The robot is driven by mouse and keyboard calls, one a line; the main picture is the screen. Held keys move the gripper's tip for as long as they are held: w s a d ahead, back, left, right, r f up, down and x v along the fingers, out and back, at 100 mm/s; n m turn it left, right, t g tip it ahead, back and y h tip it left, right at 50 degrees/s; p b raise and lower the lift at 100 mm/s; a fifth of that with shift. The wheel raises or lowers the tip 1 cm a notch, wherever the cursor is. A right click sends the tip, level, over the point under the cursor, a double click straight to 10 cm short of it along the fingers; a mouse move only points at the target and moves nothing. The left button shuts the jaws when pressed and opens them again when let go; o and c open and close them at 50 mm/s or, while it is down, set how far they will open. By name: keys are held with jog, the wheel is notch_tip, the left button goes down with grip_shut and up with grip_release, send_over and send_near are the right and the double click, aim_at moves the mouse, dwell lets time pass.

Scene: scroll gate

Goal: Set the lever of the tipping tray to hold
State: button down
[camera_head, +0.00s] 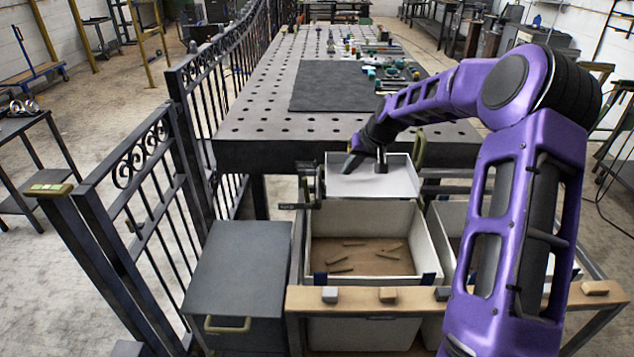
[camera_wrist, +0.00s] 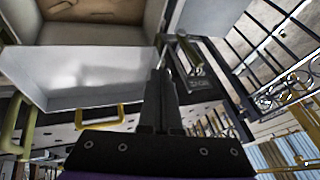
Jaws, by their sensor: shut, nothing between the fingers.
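The white tipping tray (camera_head: 372,184) sits at the near end of the dark table, above an open bin. It also shows in the wrist view (camera_wrist: 85,80). An olive lever (camera_wrist: 187,52) stands beside the tray, next to a dark plate (camera_wrist: 204,83) whose lettering is too small to read. In the head view the lever (camera_head: 320,184) is a thin upright at the tray's left edge. Another olive handle (camera_head: 419,148) is at the tray's right. My gripper (camera_head: 352,168) is shut and empty over the tray's left part, near the lever; I cannot tell whether they touch.
The bin (camera_head: 425,235) below the tray holds several small brown pieces. A wooden rail (camera_head: 450,298) with small blocks crosses in front. A grey box (camera_head: 238,270) and a black iron gate (camera_head: 145,190) stand at left. Tools lie on the table beyond a dark mat (camera_head: 345,86).

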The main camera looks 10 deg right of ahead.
jog(key=shift+s+r+y, duration=0.1)
jog(key=shift+r+y, duration=0.25)
jog(key=shift+y, duration=0.35)
send_near(307, 192)
notch_tip(307, 192, down, 4)
jog(key=w+d, duration=0.3)
jog(key=a, duration=0.4)
jog(key=shift+w+f, duration=0.25)
